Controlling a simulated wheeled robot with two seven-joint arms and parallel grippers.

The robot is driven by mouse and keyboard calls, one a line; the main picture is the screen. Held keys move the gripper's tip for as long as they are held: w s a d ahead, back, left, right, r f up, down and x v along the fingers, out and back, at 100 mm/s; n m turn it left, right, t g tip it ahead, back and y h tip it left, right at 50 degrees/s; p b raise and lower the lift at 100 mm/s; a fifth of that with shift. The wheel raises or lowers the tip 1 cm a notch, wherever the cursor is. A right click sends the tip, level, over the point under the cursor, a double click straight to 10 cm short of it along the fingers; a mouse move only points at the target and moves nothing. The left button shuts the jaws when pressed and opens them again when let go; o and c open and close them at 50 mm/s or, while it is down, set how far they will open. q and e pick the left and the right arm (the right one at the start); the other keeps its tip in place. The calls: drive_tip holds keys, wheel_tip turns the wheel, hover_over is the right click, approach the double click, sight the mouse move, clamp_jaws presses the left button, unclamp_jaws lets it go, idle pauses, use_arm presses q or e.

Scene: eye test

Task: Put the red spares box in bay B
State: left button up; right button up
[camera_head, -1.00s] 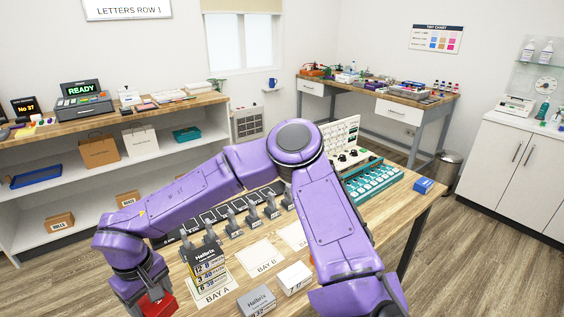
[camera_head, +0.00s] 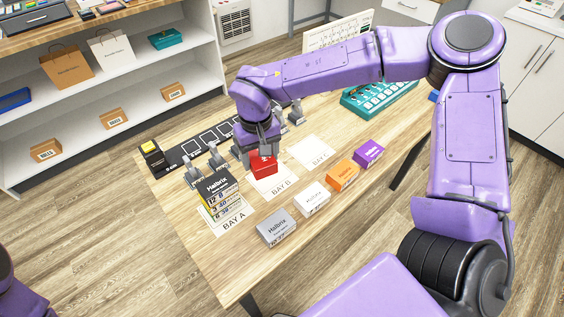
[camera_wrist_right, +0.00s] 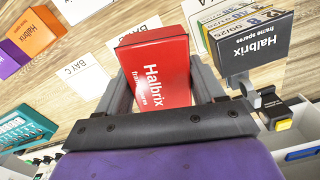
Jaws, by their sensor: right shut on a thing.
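The red spares box (camera_head: 263,167) is between the fingers of my right gripper (camera_head: 260,150), which is shut on it. The box is over the far part of the white BAY B card (camera_head: 272,185); I cannot tell whether it touches the card. In the right wrist view the red box (camera_wrist_right: 158,70) shows its Halbrix lettering, with a dark finger on each side. The bay's lettering stays visible in front of the box in the head view. My left gripper is out of view.
A dark Halbrix box with yellow bands (camera_head: 222,190) stands on BAY A (camera_head: 235,222). BAY C (camera_head: 312,152) is bare. Grey (camera_head: 276,230), white (camera_head: 312,200), orange (camera_head: 342,176) and purple (camera_head: 369,153) boxes line the near side. A teal rack (camera_head: 378,97) is behind.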

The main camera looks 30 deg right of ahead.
drive_tip(key=s+d+m+b, duration=0.2)
drive_tip(key=s+d+m, duration=0.65)
drive_tip(key=m, duration=0.65)
drive_tip(key=w+a+f, duration=0.1)
drive_tip(key=w+f, duration=0.2)
drive_tip(key=w, duration=0.1)
drive_tip(key=w+a+f, duration=0.1)
drive_tip(key=w+f, duration=0.1)
drive_tip(key=w, duration=0.1)
drive_tip(key=w+a+f, duration=0.1)
drive_tip(key=w+f, duration=0.2)
drive_tip(key=w, duration=0.1)
drive_tip(key=shift+w+a+f, duration=0.3)
drive_tip(key=shift+w+a, duration=0.05)
drive_tip(key=shift+w+a+f, duration=0.1)
drive_tip(key=shift+w+f, duration=0.35)
drive_tip(key=shift+f, duration=0.1)
drive_tip(key=shift+w+f, duration=0.1)
drive_tip(key=shift+f, duration=1.5)
drive_tip(key=shift+f, duration=0.1)
drive_tip(key=o, duration=1.1)
